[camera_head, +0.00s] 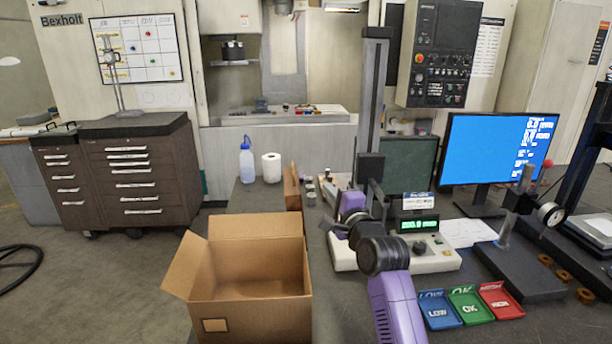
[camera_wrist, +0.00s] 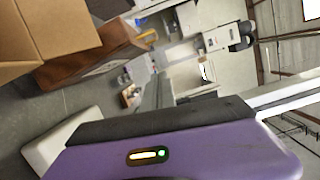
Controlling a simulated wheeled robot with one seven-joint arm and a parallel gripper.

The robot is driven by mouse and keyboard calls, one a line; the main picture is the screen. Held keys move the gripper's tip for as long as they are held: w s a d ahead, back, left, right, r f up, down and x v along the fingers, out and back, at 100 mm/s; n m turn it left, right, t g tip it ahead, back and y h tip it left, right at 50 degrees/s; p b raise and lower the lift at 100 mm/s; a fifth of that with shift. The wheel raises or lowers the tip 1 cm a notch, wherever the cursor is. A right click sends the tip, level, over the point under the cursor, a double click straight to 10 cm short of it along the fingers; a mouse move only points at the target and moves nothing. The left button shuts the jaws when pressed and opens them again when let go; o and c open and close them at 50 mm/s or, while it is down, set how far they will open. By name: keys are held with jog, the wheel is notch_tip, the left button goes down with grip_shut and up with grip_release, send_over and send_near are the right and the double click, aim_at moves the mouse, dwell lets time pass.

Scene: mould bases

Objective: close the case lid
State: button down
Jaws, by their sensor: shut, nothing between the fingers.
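The case's brown wooden lid (camera_head: 292,186) stands upright on the bench in the head view, behind the cardboard box, so the case is open. Small grey pieces (camera_head: 311,193) sit just to its right. The lower case body is mostly hidden or too small to make out. In the wrist view a brown wooden panel (camera_wrist: 90,57) shows at upper left, tilted with the camera. My gripper (camera_head: 338,226) is to the right of the lid and nearer the camera, apart from it. It is shut and empty, partly hidden by my wrist.
An open cardboard box (camera_head: 250,318) stands in front of the lid. A grey-white gauge unit (camera_head: 432,258) is right of my gripper. Blue, green and red trays (camera_head: 469,306) lie at front right. A blue-capped bottle (camera_head: 247,163) and paper roll (camera_head: 271,167) stand behind left.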

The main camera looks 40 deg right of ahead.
jog(key=shift+w+r+b, duration=0.2)
jog(key=shift+w+b, duration=1.05)
jog(key=shift+w, duration=1.6)
jog(key=shift+w+r+b, duration=0.2)
jog(key=shift+w+b, duration=1)
jog(key=shift+w, duration=1.6)
jog(key=shift+w, duration=0.1)
